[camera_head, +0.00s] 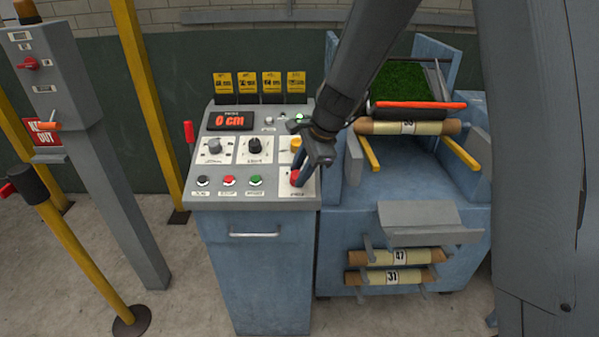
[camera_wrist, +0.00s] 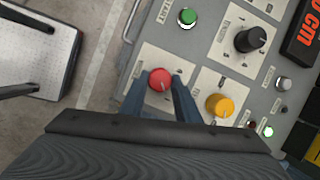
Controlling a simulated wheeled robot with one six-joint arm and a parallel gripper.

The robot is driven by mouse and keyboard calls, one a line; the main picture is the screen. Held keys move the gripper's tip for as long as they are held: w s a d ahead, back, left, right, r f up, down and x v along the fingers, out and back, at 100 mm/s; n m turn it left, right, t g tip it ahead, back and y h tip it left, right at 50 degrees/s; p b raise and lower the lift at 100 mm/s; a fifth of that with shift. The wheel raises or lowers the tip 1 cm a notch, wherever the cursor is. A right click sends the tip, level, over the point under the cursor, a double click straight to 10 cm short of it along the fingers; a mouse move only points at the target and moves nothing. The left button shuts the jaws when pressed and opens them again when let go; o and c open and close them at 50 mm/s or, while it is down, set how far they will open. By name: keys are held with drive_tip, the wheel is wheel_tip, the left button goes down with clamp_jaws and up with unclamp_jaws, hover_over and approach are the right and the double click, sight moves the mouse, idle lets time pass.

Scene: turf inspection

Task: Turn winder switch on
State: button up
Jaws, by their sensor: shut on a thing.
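The control panel (camera_head: 230,190) stands in the middle of the head view. A red rotary switch (camera_wrist: 160,77) sits on a white plate at the panel's lower right corner, and it also shows in the head view (camera_head: 294,178). The label by it is too small to read. My gripper (camera_wrist: 160,90) reaches down over the panel, with one finger on each side of the red switch, shut on it. In the head view my gripper (camera_head: 298,175) partly covers the switch. A yellow knob (camera_wrist: 219,105) sits beside my right finger.
The panel also has a black knob (camera_wrist: 250,39), a green button (camera_wrist: 187,17) and a red display (camera_head: 231,120) reading 0 cm. A machine (camera_head: 400,190) with turf (camera_head: 405,82) and cardboard rolls stands to the right. A grey post (camera_head: 110,180) stands left.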

drive_tip(key=shift+m, duration=0.4)
drive_tip(key=o, duration=1)
drive_tip(key=shift+d, duration=0.15)
drive_tip(key=shift+o, duration=0.2)
drive_tip(key=v, duration=0.7)
drive_tip(key=shift+s+r+b, duration=0.15)
drive_tip(key=shift+r+b, duration=0.25)
drive_tip(key=shift+b, duration=0.05)
